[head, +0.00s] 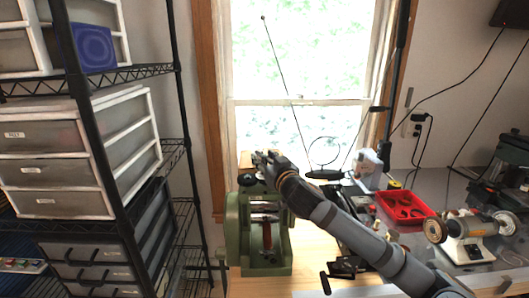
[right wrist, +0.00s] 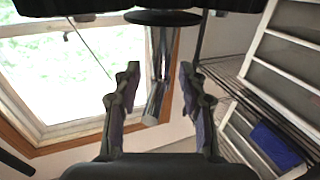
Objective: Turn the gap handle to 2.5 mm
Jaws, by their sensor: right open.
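The green rolling mill (head: 232,235) stands on the wooden bench top, with a red-handled part across its front. A dark round knob (head: 247,180) sits at its top left, beside and below my right gripper. My right gripper (head: 260,160) is open above the mill's top, reaching in from the right. In the right wrist view, the fingers (right wrist: 155,85) stand apart on either side of a bar (right wrist: 155,100), grey and dark, below a dark disc (right wrist: 162,18). I cannot tell whether either finger touches the bar. The gap setting cannot be read. My left gripper is out of view.
A shelf rack with drawer units (head: 60,150) stands at the left.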

